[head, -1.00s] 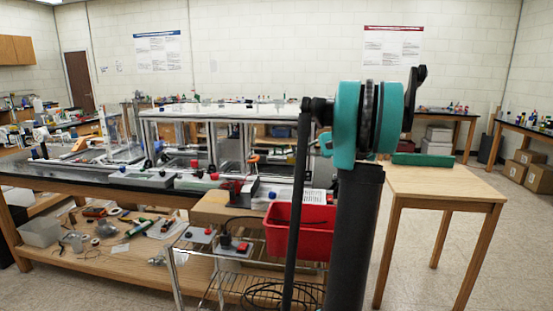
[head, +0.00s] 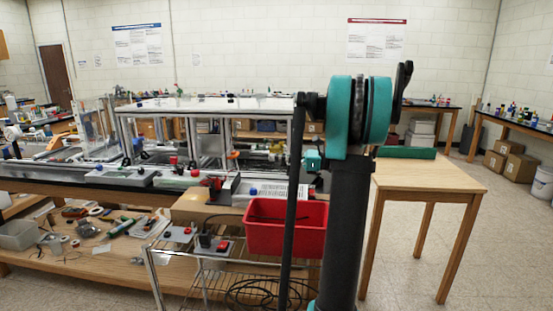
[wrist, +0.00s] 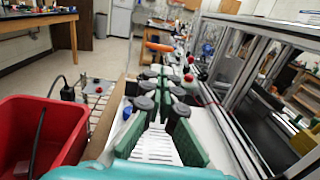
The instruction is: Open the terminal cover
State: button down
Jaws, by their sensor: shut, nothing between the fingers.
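My gripper (wrist: 158,76) shows in the wrist view, with dark knuckles and green finger sides. Its fingers are shut with nothing between them, and it points along the bench beside the metal extrusion frame (wrist: 215,60). In the head view the frame (head: 220,104) stands on the bench behind my arm, with a clear top panel. A printed label panel (head: 270,190) and low grey boxes (head: 120,176) with coloured buttons sit along the bench front. I cannot make out which part is the terminal cover. My arm hides part of the bench in the head view.
A red bin (head: 270,230) sits on a wire rack in front of the bench; it also shows at left in the wrist view (wrist: 45,130). A wooden table (head: 425,175) stands to the right. Open floor lies at the lower right.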

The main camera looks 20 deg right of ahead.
send_near(234, 164)
jog(key=a+r, duration=0.4)
jog(key=shift+s+a+r, duration=0.3)
jog(key=shift+a+r, duration=0.05)
jog(key=shift+r, duration=0.05)
